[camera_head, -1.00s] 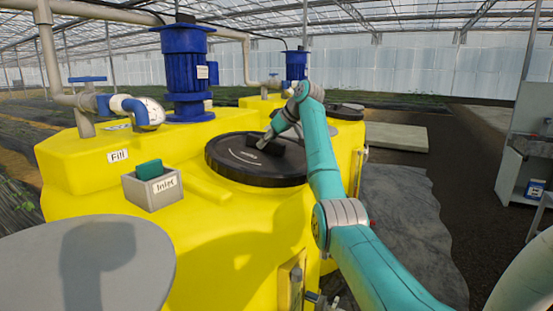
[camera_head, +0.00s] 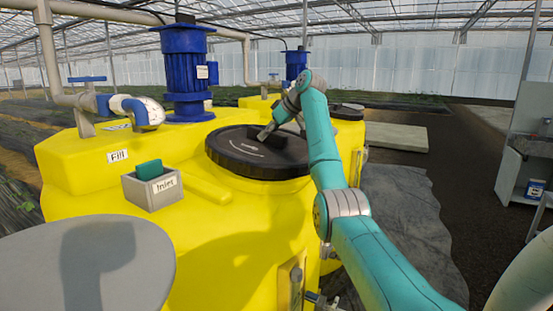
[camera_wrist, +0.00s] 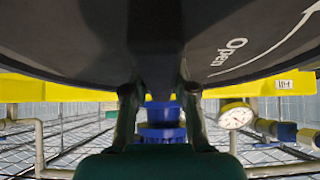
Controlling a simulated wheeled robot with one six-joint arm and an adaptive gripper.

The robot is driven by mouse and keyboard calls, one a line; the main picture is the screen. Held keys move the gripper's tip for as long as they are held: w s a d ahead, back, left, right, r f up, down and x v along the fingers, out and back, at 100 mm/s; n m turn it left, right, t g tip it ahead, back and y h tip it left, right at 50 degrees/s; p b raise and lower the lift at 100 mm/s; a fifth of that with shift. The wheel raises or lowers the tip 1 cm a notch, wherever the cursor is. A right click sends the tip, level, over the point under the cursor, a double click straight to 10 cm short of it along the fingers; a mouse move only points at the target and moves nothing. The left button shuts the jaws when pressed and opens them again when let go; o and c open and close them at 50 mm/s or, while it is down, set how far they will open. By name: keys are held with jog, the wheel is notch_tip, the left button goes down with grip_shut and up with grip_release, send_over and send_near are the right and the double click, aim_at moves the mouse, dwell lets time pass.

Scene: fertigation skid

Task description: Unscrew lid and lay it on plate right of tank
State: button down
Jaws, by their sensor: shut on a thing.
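The round black lid (camera_head: 240,150) is over the opening of the large yellow tank (camera_head: 215,235) in the head view. My gripper (camera_head: 268,132) is at the lid's raised grip bar, with the arm reaching in from the right. In the wrist view my gripper (camera_wrist: 160,105) is shut on the bar, and the lid (camera_wrist: 240,35) fills the upper part with the word Open and a curved arrow. Whether a gap lies under the lid is hard to tell. A pale flat plate (camera_head: 397,137) lies on the ground right of the tank.
A grey sheet (camera_head: 410,215) covers ground at right. A shelf (camera_head: 525,165) stands far right.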

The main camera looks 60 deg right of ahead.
jog(key=shift+r, duration=0.25)
jog(key=shift+s+r, duration=0.15)
jog(key=shift+r, duration=0.8)
jog(key=shift+s+r, duration=0.15)
jog(key=shift+r, duration=0.8)
